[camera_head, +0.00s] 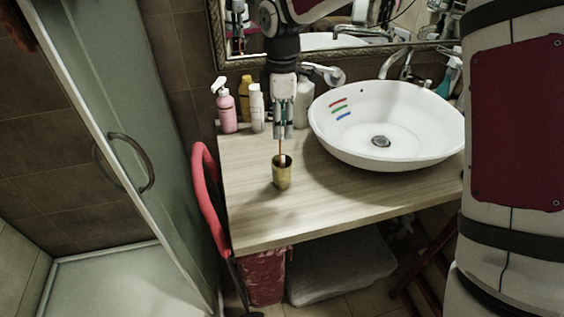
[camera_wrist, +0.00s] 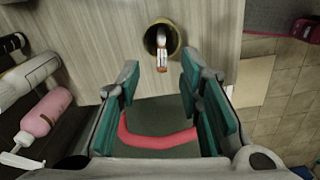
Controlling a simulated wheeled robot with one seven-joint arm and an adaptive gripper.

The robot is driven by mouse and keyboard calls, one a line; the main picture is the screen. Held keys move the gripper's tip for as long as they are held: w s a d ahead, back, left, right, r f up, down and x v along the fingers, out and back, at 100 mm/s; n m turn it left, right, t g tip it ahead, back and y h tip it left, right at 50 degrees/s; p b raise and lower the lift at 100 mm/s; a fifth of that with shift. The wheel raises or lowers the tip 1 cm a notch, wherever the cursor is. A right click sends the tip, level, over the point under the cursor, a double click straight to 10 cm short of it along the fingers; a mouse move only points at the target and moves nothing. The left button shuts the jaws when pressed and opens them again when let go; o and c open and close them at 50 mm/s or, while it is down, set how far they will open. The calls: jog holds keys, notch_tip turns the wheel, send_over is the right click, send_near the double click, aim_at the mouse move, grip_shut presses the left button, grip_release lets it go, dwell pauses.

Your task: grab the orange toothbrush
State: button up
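The orange toothbrush (camera_head: 280,148) stands upright in a brass-coloured cup (camera_head: 282,177) near the front left of the wooden counter. In the wrist view the toothbrush (camera_wrist: 161,51), with its orange and pale head, leans toward the near rim of the cup (camera_wrist: 149,39). My gripper (camera_head: 283,132) points down just above the cup, close to the top of the toothbrush. In the wrist view the fingers of my gripper (camera_wrist: 159,72) are apart with a wide gap. The toothbrush head lies just beyond the fingertips in that view. The lower handle is hidden inside the cup.
A pink pump bottle (camera_head: 227,108), a yellow bottle (camera_head: 245,97) and a white bottle (camera_head: 257,107) stand behind my gripper. A white basin (camera_head: 420,149) with short coloured stripes is to the right. A red chair back (camera_head: 207,190) touches the counter's left side. Counter (camera_head: 340,207) space in front is clear.

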aim_at(282, 142)
notch_tip(282, 142, down, 4)
jog(key=shift+s+f+p, duration=0.1)
jog(key=shift+p, duration=0.25)
jog(key=shift+c, duration=0.3)
grip_shut()
